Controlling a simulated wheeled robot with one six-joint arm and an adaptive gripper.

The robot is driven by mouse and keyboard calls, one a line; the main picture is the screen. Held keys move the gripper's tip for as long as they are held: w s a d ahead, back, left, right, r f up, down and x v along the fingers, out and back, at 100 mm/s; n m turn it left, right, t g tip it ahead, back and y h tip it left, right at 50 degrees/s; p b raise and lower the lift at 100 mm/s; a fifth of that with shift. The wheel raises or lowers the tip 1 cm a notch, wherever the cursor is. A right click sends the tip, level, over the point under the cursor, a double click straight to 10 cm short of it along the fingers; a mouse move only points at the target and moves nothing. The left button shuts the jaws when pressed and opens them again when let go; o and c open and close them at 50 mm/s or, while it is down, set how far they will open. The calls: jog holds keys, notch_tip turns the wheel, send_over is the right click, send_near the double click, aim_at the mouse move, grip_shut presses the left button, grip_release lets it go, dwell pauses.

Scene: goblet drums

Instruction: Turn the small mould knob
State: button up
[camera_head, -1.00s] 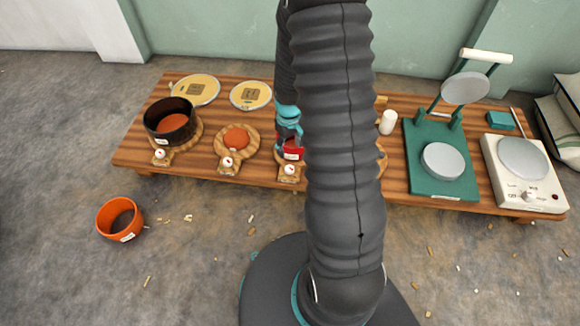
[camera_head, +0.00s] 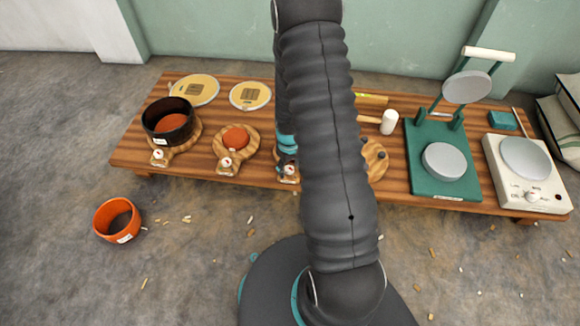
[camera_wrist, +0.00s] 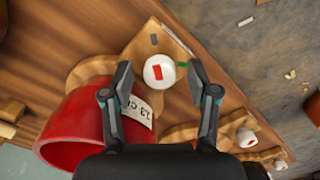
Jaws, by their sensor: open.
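The knob (camera_wrist: 160,71) is white and round with a red mark on its face. It sits on a wooden block (camera_wrist: 172,42) in front of a red mould (camera_wrist: 75,128) whose label is partly readable as 13. In the wrist view my gripper (camera_wrist: 162,73) is open, with one finger on each side of the knob and the knob showing between them. Whether the fingers touch it I cannot tell. In the head view my gripper (camera_head: 287,150) is over the front of the table, the knob shows below it (camera_head: 289,171), and the red mould is mostly hidden.
Two similar knobs stand to the left, at the middle stand (camera_head: 226,163) and beside the black mould (camera_head: 159,156). Round boards (camera_head: 250,96) lie behind. A mallet (camera_head: 388,122), green press (camera_head: 435,187) and white scale (camera_head: 540,190) are to the right. An orange ring (camera_head: 108,235) lies on the floor.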

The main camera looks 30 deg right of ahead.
grip_shut()
jog(key=m+b, duration=0.1)
jog(key=m, duration=0.4)
jog(key=shift+m, duration=0.3)
jog(key=m+b, duration=0.1)
jog(key=m, duration=0.5)
jog(key=m+b, duration=0.1)
jog(key=m, duration=0.4)
jog(key=shift+s+m, duration=0.1)
jog(key=shift+m, duration=0.3)
jog(key=m, duration=0.5)
jog(key=shift+b, duration=0.35)
jog(key=shift+m, duration=0.4)
